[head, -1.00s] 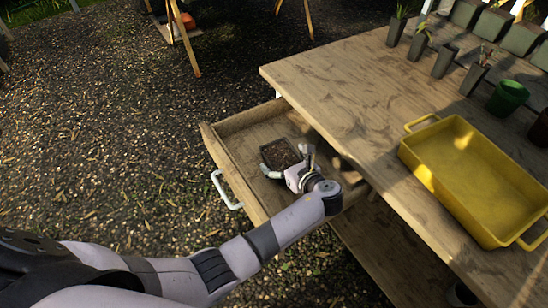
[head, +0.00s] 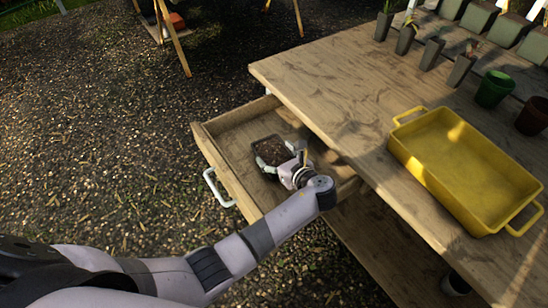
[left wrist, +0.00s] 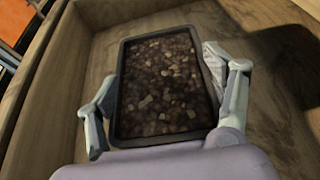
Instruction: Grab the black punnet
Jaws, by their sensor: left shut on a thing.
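The black punnet (head: 272,149) is a small dark rectangular tray filled with brown, pebbly soil. It is in the open wooden drawer (head: 212,146) under the table. My left gripper (head: 279,161) reaches into the drawer and is shut on the punnet. In the left wrist view the punnet (left wrist: 160,85) sits between the two fingers of my left gripper (left wrist: 160,100), one against each long side. I cannot tell whether its base touches the drawer floor. My right gripper is not in view.
A yellow tray (head: 405,160) with handles stands on the wooden table (head: 335,85). Several grey pots (head: 432,52), a green pot (head: 493,89) and a brown pot (head: 532,116) line the table's back. The drawer's walls surround my left gripper. Gravel ground (head: 110,130) lies open at left.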

